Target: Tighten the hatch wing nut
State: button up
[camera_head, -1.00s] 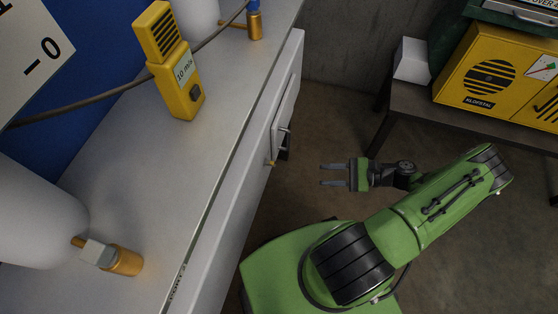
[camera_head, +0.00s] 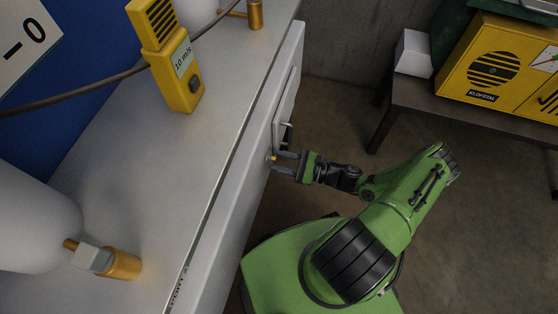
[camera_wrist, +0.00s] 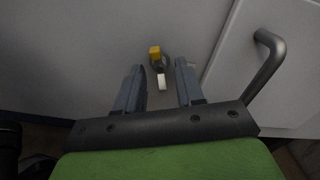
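The wing nut (camera_wrist: 155,50) shows in the wrist view as a small piece with a yellow wing, a grey middle and a pale lower wing. It sits on the light grey cabinet face beside the hatch (camera_wrist: 285,30). In the head view only a small yellow bit of the wing nut (camera_head: 273,158) shows at my fingertips. My gripper (camera_wrist: 159,67) is open, with one finger on each side of the nut's line. Gaps show between nut and fingers in the wrist view. I cannot tell whether the tips reach around it in depth.
The hatch's bar handle (camera_wrist: 266,65) juts out right of my gripper. The cabinet's worktop (camera_head: 130,150) carries a yellow meter (camera_head: 180,75) and white cylinders with brass fittings. A dark bench (camera_head: 440,115) with a yellow box (camera_head: 495,65) stands right. Floor between is clear.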

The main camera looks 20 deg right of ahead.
jog(key=shift+w+a, duration=0.15)
jog(key=shift+a, duration=0.05)
grip_shut()
